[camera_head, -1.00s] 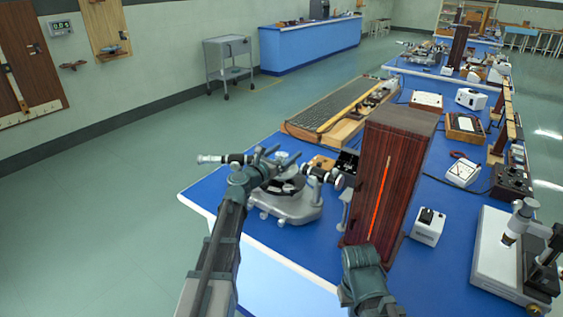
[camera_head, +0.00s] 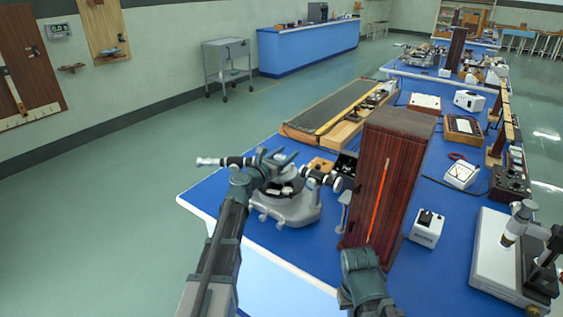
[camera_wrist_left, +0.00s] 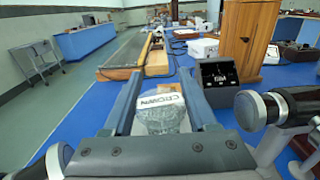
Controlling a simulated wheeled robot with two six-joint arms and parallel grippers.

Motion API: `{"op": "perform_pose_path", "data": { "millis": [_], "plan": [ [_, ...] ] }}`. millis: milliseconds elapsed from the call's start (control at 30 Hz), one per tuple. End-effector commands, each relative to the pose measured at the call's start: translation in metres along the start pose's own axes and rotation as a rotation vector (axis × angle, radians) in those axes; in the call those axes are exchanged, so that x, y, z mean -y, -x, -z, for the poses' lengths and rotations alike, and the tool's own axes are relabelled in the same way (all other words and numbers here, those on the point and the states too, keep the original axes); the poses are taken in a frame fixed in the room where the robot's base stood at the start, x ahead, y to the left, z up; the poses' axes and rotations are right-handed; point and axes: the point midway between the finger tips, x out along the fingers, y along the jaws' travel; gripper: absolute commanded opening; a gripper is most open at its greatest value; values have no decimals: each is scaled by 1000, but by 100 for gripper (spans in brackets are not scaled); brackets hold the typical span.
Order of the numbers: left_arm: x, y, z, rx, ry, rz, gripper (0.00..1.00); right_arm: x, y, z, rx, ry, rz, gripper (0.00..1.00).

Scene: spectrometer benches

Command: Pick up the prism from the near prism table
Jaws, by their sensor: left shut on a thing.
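The prism (camera_wrist_left: 165,120) is a clear glass block with a white top marked CROWN. It sits between the two fingers of my left gripper (camera_wrist_left: 157,84) in the left wrist view. In the head view this gripper (camera_head: 281,157) is over the near spectrometer (camera_head: 287,209), shut on the prism; the prism itself is hard to make out there. The prism table under it is hidden by the gripper, so I cannot tell whether the prism is clear of it. My right arm shows at the bottom of the head view, but its gripper does not show.
A tall dark wooden case with a glowing red line (camera_head: 379,200) stands just right of the spectrometer. The spectrometer's telescope tubes stick out on both sides of my gripper. A black box (camera_wrist_left: 217,82) stands beyond it. Open floor lies to the left of the blue bench.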

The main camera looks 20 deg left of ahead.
Motion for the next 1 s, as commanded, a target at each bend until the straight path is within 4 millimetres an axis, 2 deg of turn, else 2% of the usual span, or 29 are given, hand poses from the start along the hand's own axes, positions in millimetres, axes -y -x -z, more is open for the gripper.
{"op": "perform_pose_path", "data": {
  "millis": [367, 733, 800, 1000],
  "plan": [
    [0, 0, -8, 0, 0, 0, 0, -1, 8, 0, 0, 0, 0, 0],
    [0, 0, -43, 0, 0, 0, 0, -4, 43, -2, 0, -1, 0, 0],
    [11, 18, -38, 0, 0, 0, 0, -4, 38, -2, 0, -1, 0, 0],
    [38, 62, -42, 0, 0, 0, 0, -4, 42, -2, 0, -1, 0, 0]
  ]
}}
